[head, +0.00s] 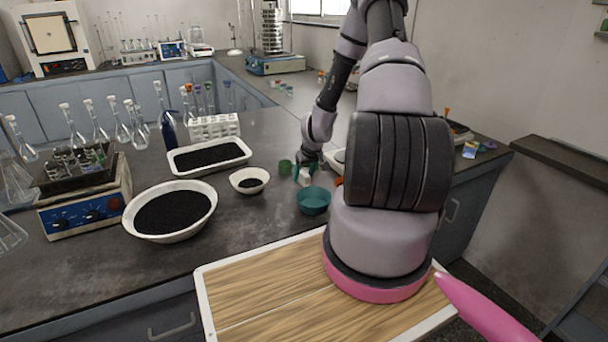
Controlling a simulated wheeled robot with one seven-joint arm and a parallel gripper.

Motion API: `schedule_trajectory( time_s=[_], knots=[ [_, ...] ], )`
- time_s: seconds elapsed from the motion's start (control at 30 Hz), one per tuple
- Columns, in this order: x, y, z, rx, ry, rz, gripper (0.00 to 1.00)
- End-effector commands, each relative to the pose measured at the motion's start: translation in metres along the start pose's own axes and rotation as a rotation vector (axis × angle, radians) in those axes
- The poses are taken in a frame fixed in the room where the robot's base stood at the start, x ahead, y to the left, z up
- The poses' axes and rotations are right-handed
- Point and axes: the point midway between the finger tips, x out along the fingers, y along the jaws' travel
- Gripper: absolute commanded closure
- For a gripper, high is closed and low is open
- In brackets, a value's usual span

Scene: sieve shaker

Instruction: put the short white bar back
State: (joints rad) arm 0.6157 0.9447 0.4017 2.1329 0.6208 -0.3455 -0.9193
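My gripper (306,166) is small in the head view, low over the dark bench, between a green cup and a teal bowl (313,201). A small white piece (305,176) shows at its fingertips. I cannot tell whether it is the short white bar, nor whether the fingers are closed on it or only beside it. No other short white bar can be made out. The sieve shaker (272,45), a metal stack on a blue base, stands on the back bench, away from my gripper.
A small white bowl (249,183), a large white bowl of black grains (134,220), a white tray (247,150) and a white tube rack (214,122) stand left of my gripper. The green cup (285,167) is close beside it. My arm hides much of the bench's right side.

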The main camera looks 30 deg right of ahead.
Motion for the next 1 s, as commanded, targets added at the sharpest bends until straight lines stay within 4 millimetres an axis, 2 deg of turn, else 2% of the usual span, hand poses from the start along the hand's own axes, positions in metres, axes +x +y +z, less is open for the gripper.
schedule_trajectory(
  time_s=[0.2,0.33,0.7,0.83,1.0],
  knots=[
    [-0.002,0.000,-0.001,0.000,0.001,0.000,0.38],
    [-0.013,0.000,-0.002,-0.001,0.002,0.001,0.38],
    [-0.086,0.001,-0.002,-0.001,0.003,0.003,0.38],
    [-0.106,0.001,-0.002,-0.001,0.003,0.002,0.38],
    [-0.119,0.000,-0.001,-0.001,0.001,0.001,0.38]
  ],
)
